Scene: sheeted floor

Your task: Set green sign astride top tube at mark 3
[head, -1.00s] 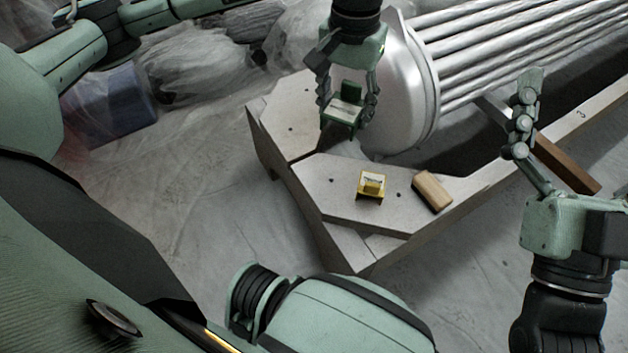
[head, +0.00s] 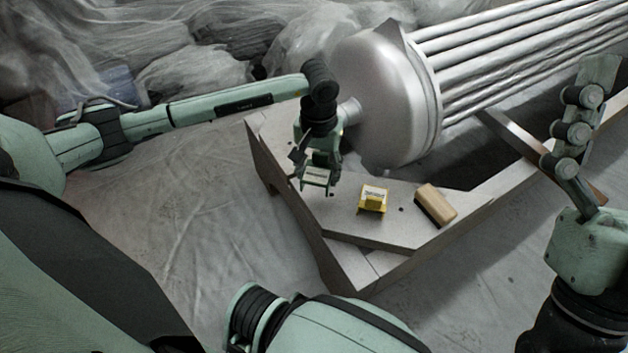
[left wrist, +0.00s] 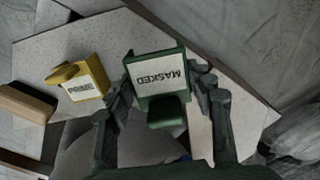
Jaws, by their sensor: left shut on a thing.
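My left gripper (head: 316,172) is shut on the green sign (head: 317,180) and holds it above the left part of the pale stand top. In the left wrist view the green sign (left wrist: 157,82) sits between the fingers, and its white label reads "MASKED". The silver tubes (head: 520,50) run from the domed end to the upper right. The sign is apart from them, in front of and left of the dome. No mark 3 can be made out now. My right gripper (head: 575,130) is at the right, over the stand's rail; its finger opening is unclear.
A yellow sign (head: 372,199), labelled "PRIME" in the left wrist view (left wrist: 80,85), stands on the stand top (head: 340,215). A wooden block with a dark underside (head: 436,203) lies right of it. The silver domed end (head: 385,90) blocks the way behind.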

